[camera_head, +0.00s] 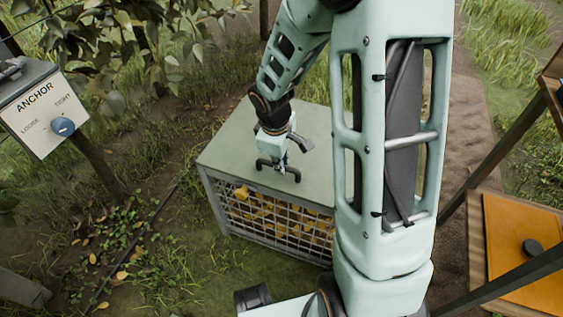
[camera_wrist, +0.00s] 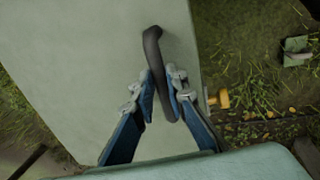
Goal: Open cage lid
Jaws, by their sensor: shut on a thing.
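The cage (camera_head: 222,207) stands on the ground with mesh sides, and yellow fruit shows through the mesh. Its flat pale green lid (camera_head: 224,150) lies on top and looks closed. A dark curved handle (camera_head: 292,173) rises from the lid near its front edge. My gripper (camera_head: 275,160) is over the lid at the handle. In the wrist view the gripper (camera_wrist: 163,88) is shut on the dark handle (camera_wrist: 152,45), with a blue-lined finger on each side of it. The lid (camera_wrist: 75,70) fills the left and middle of that view. My arm hides the right part of the cage.
At the left stands a post box marked ANCHOR (camera_head: 45,110) with a blue knob (camera_head: 63,127). Leafy branches (camera_head: 120,45) hang above. At the right is a wooden frame with an orange panel (camera_head: 522,250). Grass and dirt lie around the cage.

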